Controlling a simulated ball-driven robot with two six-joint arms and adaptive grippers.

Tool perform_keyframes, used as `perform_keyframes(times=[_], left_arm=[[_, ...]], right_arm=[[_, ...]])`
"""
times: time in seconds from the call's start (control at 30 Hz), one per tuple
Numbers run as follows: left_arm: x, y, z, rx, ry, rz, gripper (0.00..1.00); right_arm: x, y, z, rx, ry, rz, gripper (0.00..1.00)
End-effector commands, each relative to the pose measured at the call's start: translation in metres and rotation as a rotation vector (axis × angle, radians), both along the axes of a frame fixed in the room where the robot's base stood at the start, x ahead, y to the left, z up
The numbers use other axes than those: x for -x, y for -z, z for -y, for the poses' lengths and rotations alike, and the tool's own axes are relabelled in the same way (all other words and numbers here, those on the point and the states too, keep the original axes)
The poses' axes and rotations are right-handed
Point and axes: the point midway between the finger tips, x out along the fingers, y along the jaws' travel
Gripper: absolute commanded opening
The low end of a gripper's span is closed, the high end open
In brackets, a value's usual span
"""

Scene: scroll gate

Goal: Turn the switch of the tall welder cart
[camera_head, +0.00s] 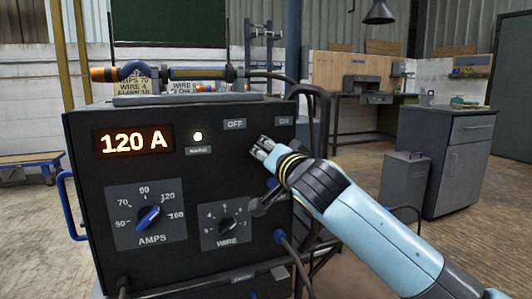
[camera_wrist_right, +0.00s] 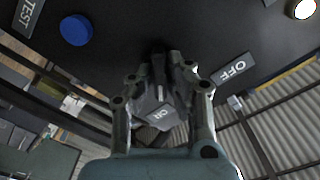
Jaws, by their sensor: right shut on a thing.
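The tall welder cart (camera_head: 85,205) is a dark box facing me, with a lit display reading 120 A (camera_head: 133,142). Its OFF label (camera_head: 235,124) and ON label (camera_head: 283,121) sit at the top right of the panel. My right gripper (camera_head: 260,150) is at the panel just below and between these labels, shut on the switch, which its fingers hide. In the right wrist view my gripper's fingers (camera_wrist_right: 160,70) close together at the dark panel, with the OFF label (camera_wrist_right: 235,70) beside them and the ON label (camera_wrist_right: 158,113) between them. My left gripper is not in view.
A lit MAINS lamp (camera_head: 198,137) is left of the switch. The AMPS knob (camera_head: 149,217) and the WIRE knob (camera_head: 227,225) are lower on the panel. Cables hang at the cart's right side. A grey cabinet (camera_head: 455,165) stands behind at the right.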

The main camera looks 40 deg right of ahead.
Motion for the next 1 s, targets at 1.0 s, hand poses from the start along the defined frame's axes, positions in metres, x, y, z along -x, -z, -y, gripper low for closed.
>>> perform_keyframes(times=[1.0], left_arm=[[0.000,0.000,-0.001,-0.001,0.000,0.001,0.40]], right_arm=[[0.093,0.002,-0.022,-0.001,0.000,-0.004,0.36]])
